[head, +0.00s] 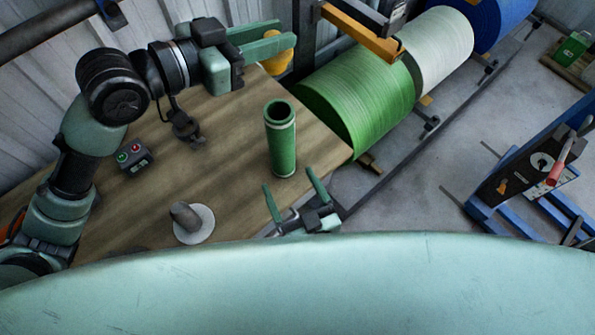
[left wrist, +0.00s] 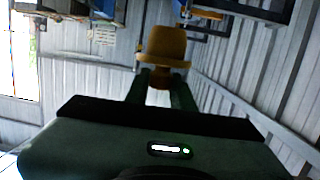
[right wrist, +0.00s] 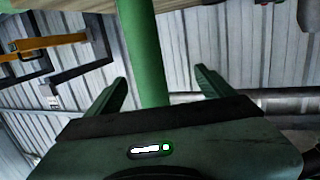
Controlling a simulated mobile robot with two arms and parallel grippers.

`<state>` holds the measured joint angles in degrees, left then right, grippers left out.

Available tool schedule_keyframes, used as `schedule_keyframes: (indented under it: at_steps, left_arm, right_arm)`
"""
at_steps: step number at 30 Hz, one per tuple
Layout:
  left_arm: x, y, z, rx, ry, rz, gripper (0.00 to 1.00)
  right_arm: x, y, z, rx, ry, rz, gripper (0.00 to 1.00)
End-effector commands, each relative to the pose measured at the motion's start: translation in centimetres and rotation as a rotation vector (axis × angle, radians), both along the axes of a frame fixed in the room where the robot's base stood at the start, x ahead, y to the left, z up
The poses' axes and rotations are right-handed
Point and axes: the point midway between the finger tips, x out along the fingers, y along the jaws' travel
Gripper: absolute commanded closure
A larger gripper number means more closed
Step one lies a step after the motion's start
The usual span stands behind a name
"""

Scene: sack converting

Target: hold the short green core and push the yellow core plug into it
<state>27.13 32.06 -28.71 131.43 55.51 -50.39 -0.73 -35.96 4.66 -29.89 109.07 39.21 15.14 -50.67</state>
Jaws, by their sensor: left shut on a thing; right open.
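The short green core (head: 283,148) stands upright on the wooden table, its open top facing up. My left gripper (head: 290,42) is shut on the yellow core plug (head: 281,60) and holds it beyond the core, near the table's far edge. The plug also shows between the fingertips in the left wrist view (left wrist: 165,45). My right gripper (head: 291,178) is open, by the table's near edge at the foot of the core. In the right wrist view the core (right wrist: 142,50) appears between the spread fingers, touching neither; its depth between them is unclear.
On the table (head: 235,125) are a button box (head: 134,158), a dark clamp-like tool (head: 186,127) and a grey disc with a post (head: 193,222). A big green roll (head: 365,100) lies just past the table's right edge.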

Motion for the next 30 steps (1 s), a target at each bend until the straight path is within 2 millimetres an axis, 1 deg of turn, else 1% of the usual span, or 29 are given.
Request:
schedule_keyframes:
  at_steps: [1, 3, 7, 10, 13, 18, 24, 27, 30]
  left_arm:
    - [0.0, 0.0, 0.0, 0.0, 0.0, 0.0, 1.0]
    - [0.0, 0.0, 0.0, 0.0, 0.0, 0.0, 1.0]
    - [0.0, 0.0, 0.0, 0.0, 0.0, 0.0, 1.0]
    - [0.0, 0.0, 0.0, 0.0, 0.0, 0.0, 1.0]
    - [0.0, 0.0, 0.0, 0.0, 0.0, 0.0, 1.0]
    - [0.0, 0.0, 0.0, 0.0, 0.0, 0.0, 1.0]
    - [0.0, 0.0, 0.0, 0.0, 0.0, 0.0, 1.0]
    - [0.0, 0.0, 0.0, 0.0, 0.0, 0.0, 1.0]
    - [0.0, 0.0, 0.0, 0.0, 0.0, 0.0, 1.0]
  right_arm:
    - [0.2, -0.4, 1.5, 0.008, -0.029, -0.027, 0.17]
    - [0.4, -0.9, 2.9, 0.012, -0.059, -0.057, 0.17]
    - [0.8, -1.4, 4.3, 0.016, -0.087, -0.086, 0.17]
    - [1.6, -1.3, 4.5, 0.017, -0.092, -0.092, 0.17]
    - [3.1, -1.0, 4.4, 0.017, -0.092, -0.092, 0.17]
    - [6.3, -0.1, 4.5, 0.017, -0.092, -0.091, 0.17]
    - [9.8, 0.7, 4.4, 0.017, -0.091, -0.089, 0.17]
    - [11.0, 1.0, 4.4, 0.016, -0.09, -0.089, 0.17]
    - [11.8, 1.2, 4.3, 0.015, -0.089, -0.088, 0.17]
